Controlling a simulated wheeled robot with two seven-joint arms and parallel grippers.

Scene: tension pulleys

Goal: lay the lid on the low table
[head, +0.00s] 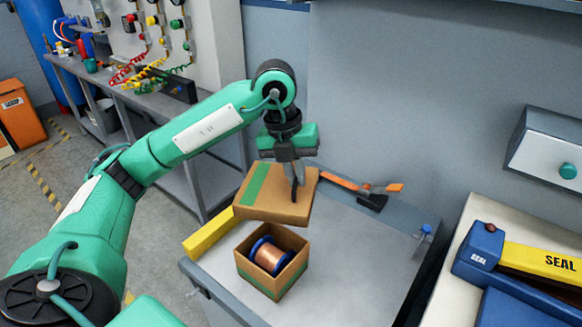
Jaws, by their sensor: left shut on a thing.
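My left gripper (294,183) points down above the low table (345,270) and is shut on the lid (262,192). The lid is a flat brown cardboard piece with a green tape stripe, and it looks held above the table, behind and over the open box. The open cardboard box (288,283) stands on the table with a green band on its side. Inside it lies a spool (271,257) of copper wire with blue flanges. My right gripper is not in view.
A yellow bar (213,234) lies at the table's left edge. An orange and black tool (362,189) lies at the back by the wall. A blue and yellow SEAL device (530,258) stands on a bench at right. The table's front right is clear.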

